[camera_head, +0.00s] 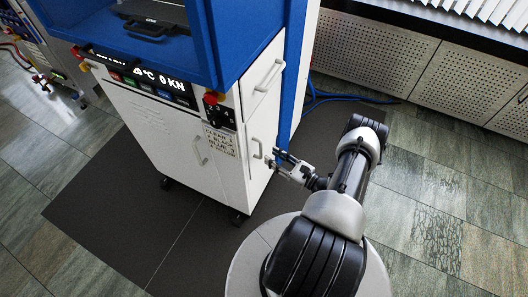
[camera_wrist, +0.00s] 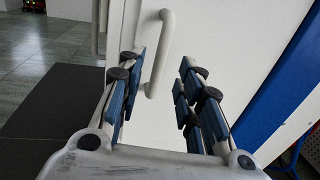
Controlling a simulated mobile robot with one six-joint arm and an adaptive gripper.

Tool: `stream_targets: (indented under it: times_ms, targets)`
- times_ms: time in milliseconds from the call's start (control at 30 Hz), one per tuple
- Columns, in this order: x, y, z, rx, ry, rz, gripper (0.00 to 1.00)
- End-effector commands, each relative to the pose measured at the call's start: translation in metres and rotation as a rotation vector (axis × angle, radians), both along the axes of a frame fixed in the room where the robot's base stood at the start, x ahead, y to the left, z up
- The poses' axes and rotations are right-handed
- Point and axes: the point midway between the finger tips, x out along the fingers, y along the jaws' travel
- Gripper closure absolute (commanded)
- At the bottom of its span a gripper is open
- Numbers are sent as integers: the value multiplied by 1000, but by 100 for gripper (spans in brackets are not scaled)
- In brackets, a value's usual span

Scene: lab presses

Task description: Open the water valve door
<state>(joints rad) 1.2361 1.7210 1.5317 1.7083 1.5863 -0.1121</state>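The white side door (camera_head: 262,165) of the lab press is closed, with a white bar handle (camera_head: 257,148) on it. No readable label shows that it is the water valve door. My gripper (camera_head: 282,163) is just right of this handle, pointing at it. In the wrist view, my gripper (camera_wrist: 163,72) is open with its blue-padded fingers spread. The handle (camera_wrist: 161,60) appears between and ahead of the fingertips, and I see no contact. The white door (camera_wrist: 220,40) fills the background.
The press has a second side handle (camera_head: 268,76) above, a front handle (camera_head: 200,150) and a control panel (camera_head: 150,82) with a red button. Dark mat (camera_head: 100,225) lies beneath. A perforated radiator cover (camera_head: 370,55) lines the back wall. Blue cables (camera_head: 330,98) lie behind the press.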

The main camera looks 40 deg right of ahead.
Motion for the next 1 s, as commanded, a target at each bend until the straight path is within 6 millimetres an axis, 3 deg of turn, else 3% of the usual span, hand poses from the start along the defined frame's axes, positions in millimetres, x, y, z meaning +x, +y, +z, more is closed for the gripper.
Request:
stream_targets:
  times_ms: [100,333,700,1000]
  targets:
    - [24,6,-1,-2,0,6,67]
    - [48,9,0,0,1,1,67]
    - [53,10,0,0,0,0,68]
    - [52,10,0,0,0,0,88]
